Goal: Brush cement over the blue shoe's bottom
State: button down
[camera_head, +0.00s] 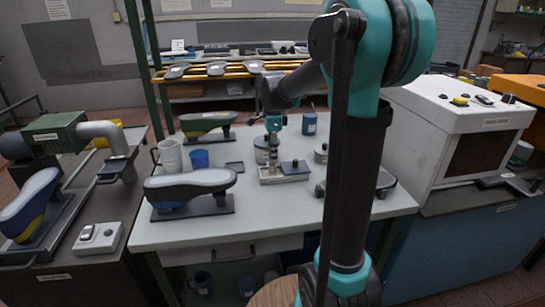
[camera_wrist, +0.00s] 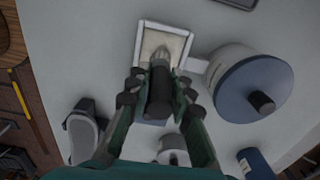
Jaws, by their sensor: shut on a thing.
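A blue shoe (camera_head: 190,187) rests bottom-up on a dark stand at the front left of the white table, with its pale bottom facing up. My gripper (camera_head: 272,135) is to the right of it, above the table's middle. In the wrist view my gripper (camera_wrist: 158,92) is shut on a brush (camera_wrist: 158,98) with a dark handle. The brush points down, its tip over or in a square pale dish (camera_wrist: 178,35); I cannot tell whether it touches. In the head view the dish (camera_head: 266,180) stands on the table, partly covered by a blue-grey plate.
A pot with a blue lid (camera_wrist: 250,88) stands beside the dish. A green shoe (camera_head: 205,121), a white mug (camera_head: 170,155) and a blue cup (camera_head: 199,159) stand at the table's left. A white cabinet (camera_head: 455,120) bounds the right. Another blue-and-yellow shoe (camera_head: 28,205) is at far left.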

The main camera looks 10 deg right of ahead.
jog(key=shift+r, duration=2.85)
